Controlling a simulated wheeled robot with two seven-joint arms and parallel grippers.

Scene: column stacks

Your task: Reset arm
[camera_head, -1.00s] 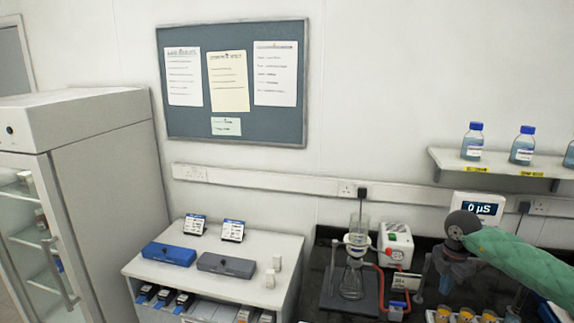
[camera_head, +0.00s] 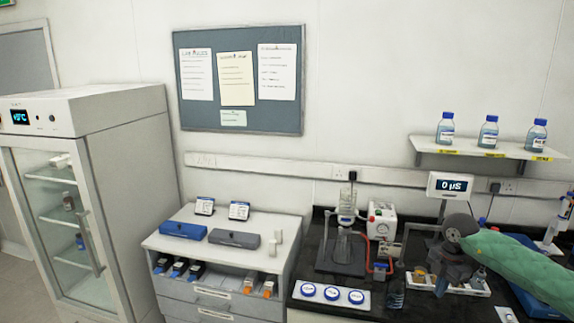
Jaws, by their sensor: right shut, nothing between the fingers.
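My right arm in a green sleeve reaches in from the right. Its gripper (camera_head: 452,277) points down over the dark bench, close to a white rack (camera_head: 478,290) with small amber-topped items. The fingers look closed and empty, and are partly hidden by the grey wrist. My left gripper is out of view.
A glass column on a stand (camera_head: 344,262), a white pump box (camera_head: 381,222) and a meter reading 0 µS (camera_head: 449,186) stand close by. Capped bottles stand on a shelf (camera_head: 520,153). A white cabinet (camera_head: 205,285) and a glass-door fridge (camera_head: 120,120) are left.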

